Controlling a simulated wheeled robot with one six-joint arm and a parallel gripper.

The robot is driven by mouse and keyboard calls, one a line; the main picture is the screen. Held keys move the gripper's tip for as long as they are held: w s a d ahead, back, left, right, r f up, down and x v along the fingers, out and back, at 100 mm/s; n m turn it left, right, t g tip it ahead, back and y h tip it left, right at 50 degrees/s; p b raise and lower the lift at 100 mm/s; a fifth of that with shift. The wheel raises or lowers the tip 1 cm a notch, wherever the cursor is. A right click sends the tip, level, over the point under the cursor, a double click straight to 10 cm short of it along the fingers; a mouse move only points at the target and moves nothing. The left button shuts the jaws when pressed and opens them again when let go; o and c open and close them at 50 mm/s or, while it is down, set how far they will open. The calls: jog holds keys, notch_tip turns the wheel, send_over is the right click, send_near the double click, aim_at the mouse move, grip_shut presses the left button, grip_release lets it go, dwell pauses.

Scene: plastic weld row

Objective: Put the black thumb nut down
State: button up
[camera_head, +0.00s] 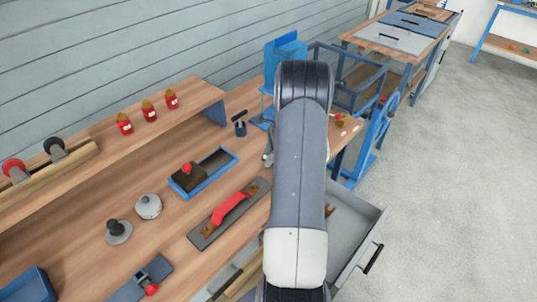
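My arm reaches away over the right part of the wooden workbench (95,215). Its links hide its far end, so my gripper and anything in it cannot be made out. No black thumb nut can be surely picked out. A round black knob (54,147) sits beside a round red one (14,168) on a wooden rail at the left, but I cannot tell whether it is the nut.
A blue-edged tray (224,157), a red-handled float (230,208), a silver round lidded piece (148,206) and a black-knobbed disc (118,231) lie on the bench. Several red jars (148,110) stand on the raised shelf. A grey drawer (352,225) is open at the right.

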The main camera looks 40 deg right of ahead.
jog(key=shift+o, duration=0.9)
jog(key=shift+r, duration=0.25)
jog(key=b+v, duration=0.1)
jog(key=v, duration=1.1)
jog(key=shift+f, duration=0.2)
jog(key=p+x, duration=0.1)
jog(key=x, duration=1)
jog(key=shift+a+f, duration=0.15)
jog(key=shift+w+p, duration=0.15)
jog(key=shift+p, duration=0.15)
jog(key=shift+r+b, duration=0.4)
jog(key=shift+r, duration=1.25)
